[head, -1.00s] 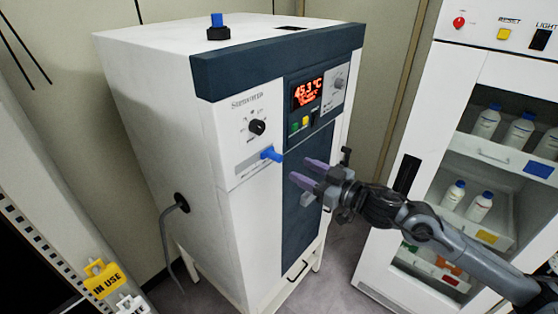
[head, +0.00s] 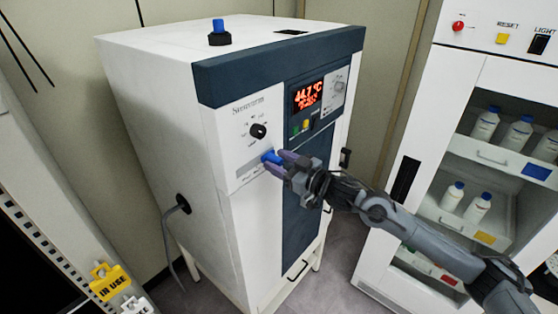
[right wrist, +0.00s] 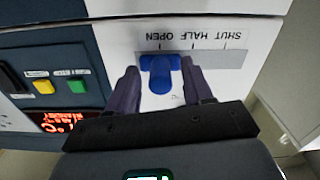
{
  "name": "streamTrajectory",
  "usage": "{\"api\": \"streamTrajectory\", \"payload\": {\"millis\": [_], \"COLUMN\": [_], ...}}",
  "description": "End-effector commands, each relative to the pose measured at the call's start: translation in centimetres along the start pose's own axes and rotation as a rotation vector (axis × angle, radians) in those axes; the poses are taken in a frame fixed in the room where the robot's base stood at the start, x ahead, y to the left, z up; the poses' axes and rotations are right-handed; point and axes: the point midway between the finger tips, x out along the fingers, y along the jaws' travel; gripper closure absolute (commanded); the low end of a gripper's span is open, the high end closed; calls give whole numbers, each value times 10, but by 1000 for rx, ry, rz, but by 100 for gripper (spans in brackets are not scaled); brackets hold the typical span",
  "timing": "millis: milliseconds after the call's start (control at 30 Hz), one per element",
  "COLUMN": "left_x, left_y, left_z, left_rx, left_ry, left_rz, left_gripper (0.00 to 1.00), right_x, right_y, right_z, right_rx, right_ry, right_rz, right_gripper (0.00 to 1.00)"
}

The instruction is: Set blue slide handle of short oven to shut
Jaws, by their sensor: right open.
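The short oven (head: 235,190) is the white cabinet with a dark blue front panel in the head view. Its blue slide handle (head: 269,156) sticks out of the front at the right end of its slot. In the right wrist view, the handle (right wrist: 160,72) is by the upside-down OPEN label; HALF and SHUT lie to its right on the grey scale strip (right wrist: 218,59). My right gripper (head: 280,161) is open, with one finger on each side of the handle. I cannot tell whether either finger touches it. My left gripper is not in view.
A black knob (head: 257,131) is just above the slide, and a lit red display (head: 308,95) is to the right. A white glass-fronted cabinet (head: 470,65) with bottles stands at the right. A yellow IN USE tag (head: 108,281) hangs at lower left.

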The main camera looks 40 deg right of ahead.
Motion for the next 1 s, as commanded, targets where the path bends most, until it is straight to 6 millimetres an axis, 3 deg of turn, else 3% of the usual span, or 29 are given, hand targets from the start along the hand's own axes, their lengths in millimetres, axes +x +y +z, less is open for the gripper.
{"api": "streamTrajectory", "payload": {"millis": [400, 733, 1000], "left_x": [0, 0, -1], "left_y": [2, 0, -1], "left_z": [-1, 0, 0], "left_rx": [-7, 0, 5], "left_ry": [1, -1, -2], "left_rz": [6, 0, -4], "left_gripper": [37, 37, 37], "right_x": [3, 3, 3], "right_y": [0, 0, -2], "right_z": [0, 0, 0], "right_rx": [0, 0, 0], "right_ry": [0, 0, 0], "right_rz": [-1, -1, -1], "right_gripper": [49, 100, 100]}}
